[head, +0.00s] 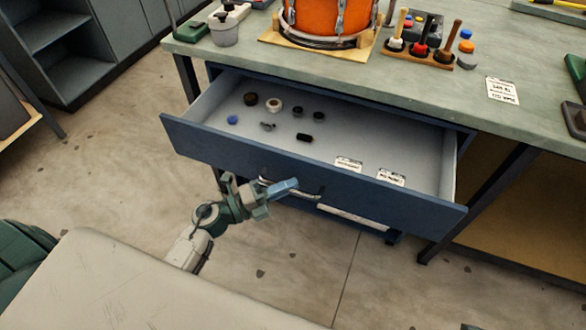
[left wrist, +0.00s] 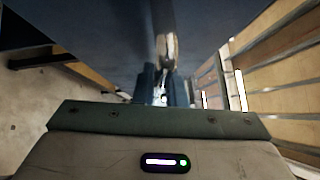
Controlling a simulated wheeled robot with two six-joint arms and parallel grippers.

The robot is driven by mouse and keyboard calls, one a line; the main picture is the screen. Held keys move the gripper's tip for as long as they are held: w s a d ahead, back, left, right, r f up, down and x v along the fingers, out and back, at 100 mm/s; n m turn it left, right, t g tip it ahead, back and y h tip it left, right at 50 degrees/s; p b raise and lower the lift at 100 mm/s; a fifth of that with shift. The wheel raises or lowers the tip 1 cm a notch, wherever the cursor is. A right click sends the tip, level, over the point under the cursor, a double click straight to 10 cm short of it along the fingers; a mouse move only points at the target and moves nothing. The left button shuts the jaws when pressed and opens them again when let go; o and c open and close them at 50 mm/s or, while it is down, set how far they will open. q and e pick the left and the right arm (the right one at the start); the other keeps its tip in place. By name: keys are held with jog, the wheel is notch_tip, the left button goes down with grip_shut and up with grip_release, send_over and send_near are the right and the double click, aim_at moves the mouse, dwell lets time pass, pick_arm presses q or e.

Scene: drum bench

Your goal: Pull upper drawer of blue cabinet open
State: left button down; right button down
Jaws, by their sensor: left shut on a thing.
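The blue cabinet stands under the bench, and its upper drawer (head: 230,155) is pulled well out, showing a grey inside. The drawer handle (head: 307,194) is a metal bar on the front. My left gripper (head: 283,189) is at the left part of this handle, shut on it. In the left wrist view the handle (left wrist: 166,50) runs down between the blue fingers (left wrist: 160,88). The fingertips' exact contact is partly hidden.
Inside the drawer lie several small round parts (head: 273,105) and two white labels (head: 390,177). On the bench top (head: 430,90) are an orange drum (head: 325,16) and a wooden tool holder (head: 420,50). Open floor (head: 110,150) lies left of the drawer.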

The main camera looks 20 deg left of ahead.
pick_arm(q)
jog(key=shift+s+a, duration=0.1)
jog(key=shift+s, duration=2.85)
pick_arm(e)
jog(key=shift+s+d+r+g, duration=0.25)
jog(key=shift+r+g, duration=0.05)
pick_arm(q)
jog(key=c, duration=1.8)
grip_release()
jog(key=shift+o, duration=0.2)
